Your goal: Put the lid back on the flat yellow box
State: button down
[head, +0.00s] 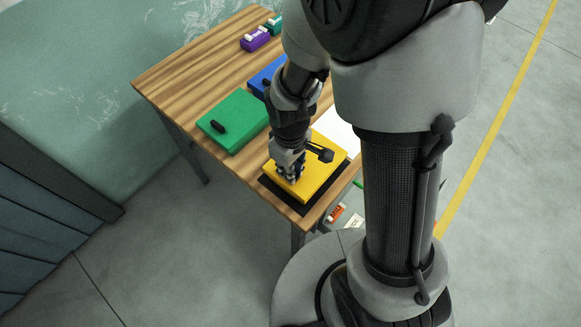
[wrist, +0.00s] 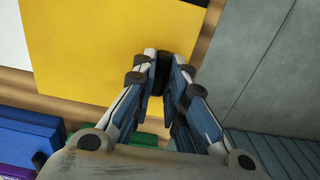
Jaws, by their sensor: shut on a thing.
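The flat yellow lid (head: 319,173) lies level over the front part of the wooden table, above or on a dark mat-like patch (head: 292,198). I cannot tell whether a box is under it. My gripper (head: 289,176) points down at its left part. In the wrist view, the yellow lid (wrist: 110,42) fills the upper middle, and my gripper (wrist: 165,62) is shut on its dark knob, mostly hidden between the fingertips.
A green box (head: 236,122) with a black knob and a blue box (head: 264,78) stand farther back on the table (head: 170,82). A white flat thing (head: 336,128) lies beside the yellow lid. Small purple (head: 255,40) and teal (head: 273,26) things stand at the far end.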

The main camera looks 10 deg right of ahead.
jog(key=c, duration=1.5)
grip_release()
jog(key=shift+c, duration=0.2)
